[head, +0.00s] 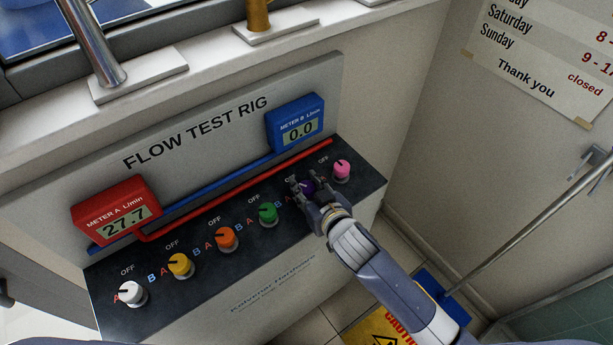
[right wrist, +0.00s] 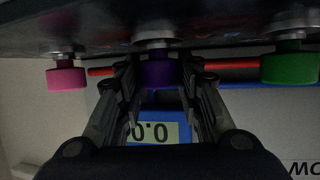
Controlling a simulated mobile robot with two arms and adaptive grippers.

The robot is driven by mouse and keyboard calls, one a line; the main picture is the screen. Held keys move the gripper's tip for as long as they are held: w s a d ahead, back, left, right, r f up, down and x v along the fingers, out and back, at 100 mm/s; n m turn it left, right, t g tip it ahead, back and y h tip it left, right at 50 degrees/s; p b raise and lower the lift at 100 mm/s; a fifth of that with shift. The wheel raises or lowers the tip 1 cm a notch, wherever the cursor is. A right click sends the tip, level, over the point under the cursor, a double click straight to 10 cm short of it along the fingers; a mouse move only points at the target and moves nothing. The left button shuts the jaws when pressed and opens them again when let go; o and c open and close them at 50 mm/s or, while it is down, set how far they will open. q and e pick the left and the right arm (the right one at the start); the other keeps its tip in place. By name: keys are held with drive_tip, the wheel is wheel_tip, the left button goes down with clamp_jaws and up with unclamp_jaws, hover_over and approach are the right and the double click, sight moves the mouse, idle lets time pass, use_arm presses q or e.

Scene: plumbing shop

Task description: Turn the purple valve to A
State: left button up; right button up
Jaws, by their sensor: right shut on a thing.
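The purple valve (head: 307,186) is a small round knob on the dark sloped panel, between the green and pink knobs. My right gripper (head: 309,194) is shut on it, with one finger on each side. In the right wrist view the purple knob (right wrist: 157,75) sits between the two fingers (right wrist: 158,88). The fingers cover much of the knob and part of its lettering in the head view, so I cannot tell where its pointer stands. Meter A (head: 117,210) reads 27.7 and meter B (head: 296,124) reads 0.0. My left gripper is not in view.
The pink knob (head: 342,170) and green knob (head: 268,213) are close on either side. Orange (head: 227,237), yellow (head: 181,265) and white (head: 132,293) knobs continue to the left. A yellow caution sign (head: 385,325) is on the floor.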

drive_tip(key=shift+w+d+r+n+g+y+p, duration=0.1)
drive_tip(key=shift+d+r+n+g+y+p, duration=0.1)
drive_tip(key=shift+r+n+g+y+p, duration=0.25)
drive_tip(key=shift+f+n+g+y, duration=0.35)
drive_tip(key=shift+n+y, duration=0.3)
drive_tip(key=shift+n, duration=0.3)
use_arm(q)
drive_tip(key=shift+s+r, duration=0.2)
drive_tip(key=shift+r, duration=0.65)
use_arm(e)
drive_tip(key=shift+a+n+g+y, duration=0.1)
drive_tip(key=shift+n+g+y, duration=0.7)
drive_tip(key=shift+n+y, duration=0.3)
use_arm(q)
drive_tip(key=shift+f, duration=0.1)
use_arm(e)
drive_tip(key=shift+a+n+g, duration=0.1)
drive_tip(key=shift+n+g, duration=0.2)
drive_tip(key=shift+g, duration=0.2)
drive_tip(key=o, duration=1.1)
drive_tip(key=shift+f+y, duration=0.1)
drive_tip(key=shift+y, duration=0.2)
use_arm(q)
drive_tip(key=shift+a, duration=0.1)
use_arm(e)
drive_tip(key=v, duration=1.2)
